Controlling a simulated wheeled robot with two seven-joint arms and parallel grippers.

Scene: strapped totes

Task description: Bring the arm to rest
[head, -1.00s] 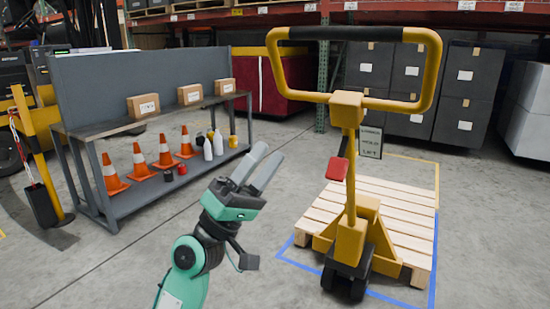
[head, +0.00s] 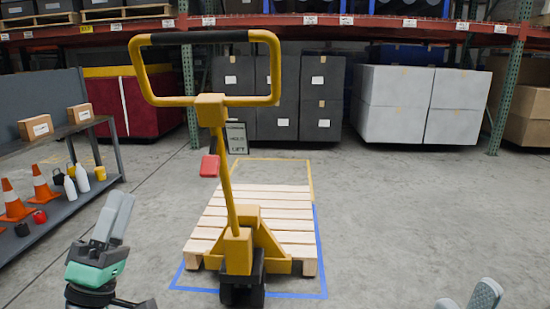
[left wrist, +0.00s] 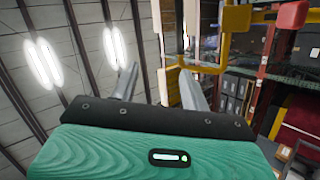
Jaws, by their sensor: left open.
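My left gripper (head: 112,218) is at the lower left of the head view, its grey fingers pointing up. In the left wrist view my left gripper (left wrist: 159,82) has its two fingers apart with nothing between them. It is clear of the bench and of the yellow pallet jack. Only the fingertips of my right gripper (head: 467,298) show at the bottom right edge of the head view. They stand apart, with bare floor around them.
A yellow pallet jack (head: 238,248) with a tall handle stands at a wooden pallet (head: 285,215), inside blue and yellow floor lines. A grey bench (head: 65,132) with boxes (head: 36,127) and orange cones (head: 12,200) is at left. The floor at right is open.

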